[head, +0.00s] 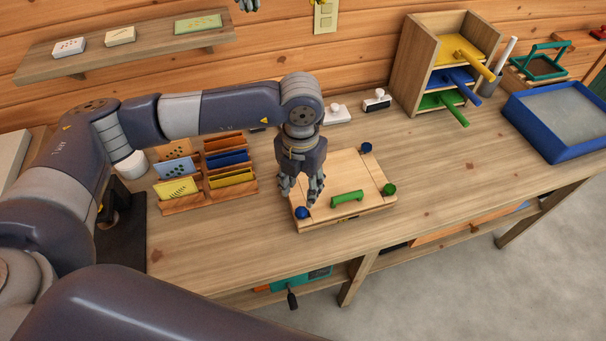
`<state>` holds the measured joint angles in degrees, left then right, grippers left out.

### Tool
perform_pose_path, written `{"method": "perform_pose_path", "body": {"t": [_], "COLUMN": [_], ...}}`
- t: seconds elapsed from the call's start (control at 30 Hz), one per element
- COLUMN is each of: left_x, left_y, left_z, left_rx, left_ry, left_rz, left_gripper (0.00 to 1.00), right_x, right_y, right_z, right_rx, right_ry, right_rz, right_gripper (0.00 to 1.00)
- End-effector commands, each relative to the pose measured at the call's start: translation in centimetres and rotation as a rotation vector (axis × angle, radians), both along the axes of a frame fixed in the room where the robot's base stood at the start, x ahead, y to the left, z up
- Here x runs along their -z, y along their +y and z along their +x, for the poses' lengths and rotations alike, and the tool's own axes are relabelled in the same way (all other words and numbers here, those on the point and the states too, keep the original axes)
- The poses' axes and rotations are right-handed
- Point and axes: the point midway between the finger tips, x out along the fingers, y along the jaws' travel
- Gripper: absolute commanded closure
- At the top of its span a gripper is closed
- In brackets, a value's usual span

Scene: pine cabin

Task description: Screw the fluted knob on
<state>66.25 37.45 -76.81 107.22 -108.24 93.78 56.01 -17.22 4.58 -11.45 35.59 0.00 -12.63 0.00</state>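A light wooden board (345,171) lies on the bench. It carries a blue knob (302,212) at its near left corner, another blue knob (366,148) at its far right corner and a green knob (389,189) at its right edge. A green bar handle (347,197) sits near its front. Fluting is too small to make out on any knob. My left gripper (301,193) points down over the board's left side, fingers apart, just above and behind the near blue knob. Nothing shows between the fingers. It hides the far left part of the board. My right gripper is not identifiable.
Card racks (207,179) stand close left of the board. White-handled stamps (377,99), a cubby with coloured paddles (440,62) and a blue-rimmed tray (560,119) stand behind and right. The bench right of the board is clear. A dark thing is cut off at the top edge.

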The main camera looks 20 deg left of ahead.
Motion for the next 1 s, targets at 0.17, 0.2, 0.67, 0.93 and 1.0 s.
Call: {"method": "perform_pose_path", "body": {"t": [0.17,0.2,0.67,0.93,1.0], "left_x": [1.7,2.3,9.2,8.8,8.8], "left_y": [0.2,0.2,0.0,0.0,0.0], "left_z": [0.1,0.1,0.0,0.1,0.1], "left_rx": [-0.004,-0.003,-0.001,0.000,0.000], "left_ry": [-0.001,-0.001,0.000,-0.002,-0.001], "left_rz": [0.006,0.006,0.002,0.001,0.001], "left_gripper": [0.60,0.60,0.60,1.00,1.00], "right_x": [1.0,1.3,4.4,4.1,4.1], "right_y": [0.0,0.0,0.0,0.0,0.0], "right_z": [-0.1,-0.1,0.0,0.0,0.0], "right_rx": [0.000,0.000,0.000,0.000,0.000], "right_ry": [0.002,0.002,0.000,0.000,0.000], "right_rz": [0.000,0.000,0.000,0.000,0.000], "right_gripper": [0.54,0.54,0.54,0.54,0.54]}}
